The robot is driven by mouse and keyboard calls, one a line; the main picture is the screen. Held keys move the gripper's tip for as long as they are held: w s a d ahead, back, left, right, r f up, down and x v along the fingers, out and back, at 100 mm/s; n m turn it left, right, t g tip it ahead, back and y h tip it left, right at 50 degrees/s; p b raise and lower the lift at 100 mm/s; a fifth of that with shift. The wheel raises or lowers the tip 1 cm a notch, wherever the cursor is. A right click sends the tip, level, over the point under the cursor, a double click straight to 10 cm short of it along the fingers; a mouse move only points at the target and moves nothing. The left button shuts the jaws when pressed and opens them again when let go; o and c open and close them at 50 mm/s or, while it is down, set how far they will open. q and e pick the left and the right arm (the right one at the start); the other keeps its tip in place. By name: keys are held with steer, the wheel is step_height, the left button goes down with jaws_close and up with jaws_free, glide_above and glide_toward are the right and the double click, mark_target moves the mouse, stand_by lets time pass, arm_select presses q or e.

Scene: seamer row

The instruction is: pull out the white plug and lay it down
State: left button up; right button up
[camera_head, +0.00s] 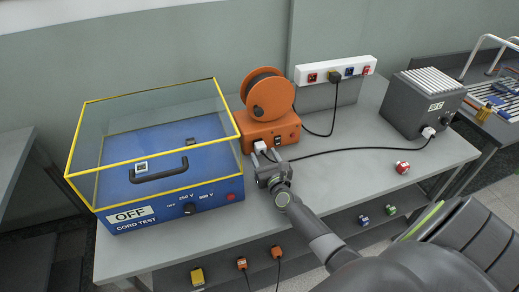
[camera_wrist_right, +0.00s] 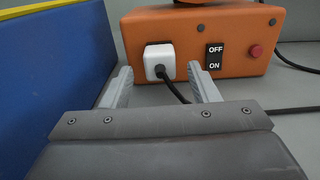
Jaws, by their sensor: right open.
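A white plug (camera_head: 260,146) sits in the front face of the orange cord reel's base (camera_head: 270,133). In the right wrist view the white plug (camera_wrist_right: 158,60) is upright in the socket, with a black cord leaving its front. My right gripper (camera_head: 264,158) is just in front of it. Its two fingers (camera_wrist_right: 162,84) are open and empty, one on each side of the plug as the view lines up, with the cord running between them. I cannot tell whether the fingertips reach past the plug's front. My left gripper is not in view.
A blue cord tester (camera_head: 170,205) with a clear yellow-edged cover stands close on the left. A rocker switch (camera_wrist_right: 214,57) and red button (camera_wrist_right: 256,51) are right of the plug. The cord runs to a grey box (camera_head: 415,105). A red-and-white block (camera_head: 402,167) lies on the grey table.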

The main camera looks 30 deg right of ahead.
mark_target(262, 152)
steer(key=b+x, duration=0.1)
steer(key=x, duration=0.3)
steer(key=shift+w, duration=0.1)
stand_by(1.2)
jaws_close()
steer(key=shift+s+a+f, duration=0.1)
steer(key=shift+s+f, duration=0.05)
steer(key=shift+s, duration=0.25)
steer(key=shift+s+a+r, duration=0.15)
steer(key=shift+s+r, duration=0.05)
steer(key=shift+s, duration=0.45)
steer(key=shift+p+v, duration=0.35)
steer(key=shift+v, duration=1.6)
